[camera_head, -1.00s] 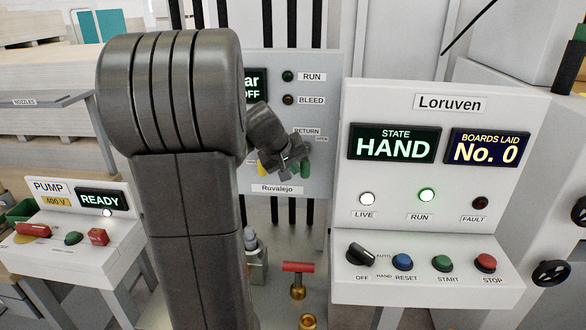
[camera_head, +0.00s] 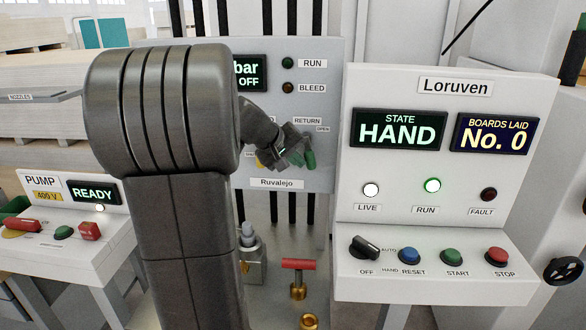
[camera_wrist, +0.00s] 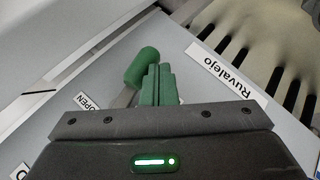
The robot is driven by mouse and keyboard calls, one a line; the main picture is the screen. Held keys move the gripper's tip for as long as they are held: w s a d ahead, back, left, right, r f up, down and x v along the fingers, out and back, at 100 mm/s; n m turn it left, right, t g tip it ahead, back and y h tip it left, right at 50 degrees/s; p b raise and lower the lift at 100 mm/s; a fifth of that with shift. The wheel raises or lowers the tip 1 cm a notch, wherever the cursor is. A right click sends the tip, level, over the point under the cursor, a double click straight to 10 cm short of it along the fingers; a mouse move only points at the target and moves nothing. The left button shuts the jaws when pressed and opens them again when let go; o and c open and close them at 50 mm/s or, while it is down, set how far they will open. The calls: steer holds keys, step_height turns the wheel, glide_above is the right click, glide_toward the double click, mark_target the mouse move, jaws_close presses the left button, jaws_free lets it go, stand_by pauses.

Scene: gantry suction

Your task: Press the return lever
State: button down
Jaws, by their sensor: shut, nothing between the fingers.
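The return lever (camera_head: 310,159) has a green grip and sits on the Ruvalejo panel below the RETURN label, beside the OPEN label. In the wrist view its green grip (camera_wrist: 143,66) on a metal shaft lies just left of my fingertips. My gripper (camera_head: 296,158) is at the panel, with its green fingers closed together and empty. It also shows in the wrist view (camera_wrist: 158,84). The fingers are very close beside the grip; I cannot tell whether they touch. My wrist hides part of the panel left of the lever.
The Loruven console (camera_head: 440,215) stands close on the right, with a knob and several buttons. A pump box (camera_head: 70,205) is at the left. A red-handled valve (camera_head: 298,265) is below the Ruvalejo panel (camera_head: 318,80).

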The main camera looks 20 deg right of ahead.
mark_target(314, 163)
steer(key=h+b, duration=0.1)
steer(key=b, duration=0.2)
steer(key=d+f+n+g+h+b, duration=0.1)
steer(key=h+b, duration=0.1)
steer(key=b, duration=0.1)
steer(key=h+b, duration=0.1)
steer(key=b, duration=0.2)
steer(key=shift+s+d+f+n, duration=0.35)
steer(key=shift+s+n, duration=0.05)
steer(key=h+b, duration=0.1)
steer(key=b, duration=0.2)
steer(key=d+n+h+b, duration=0.1)
steer(key=h+b, duration=0.1)
steer(key=b, duration=0.1)
steer(key=shift+s+d+r+g, duration=0.15)
steer(key=shift+s+g, duration=0.15)
steer(key=h+b, duration=0.1)
steer(key=n+b, duration=0.1)
steer(key=d+h+b, duration=0.1)
steer(key=shift+s+r+n+h+b, duration=0.25)
steer(key=shift+n+h+b, duration=0.05)
steer(key=shift+n+b, duration=0.1)
steer(key=h+b, duration=0.1)
steer(key=r+n+h+b, duration=0.1)
steer(key=b, duration=0.1)
steer(key=shift+s+d+r, duration=0.2)
steer(key=shift+d+r, duration=0.05)
steer(key=shift+d, duration=0.1)
steer(key=shift+r, duration=0.15)
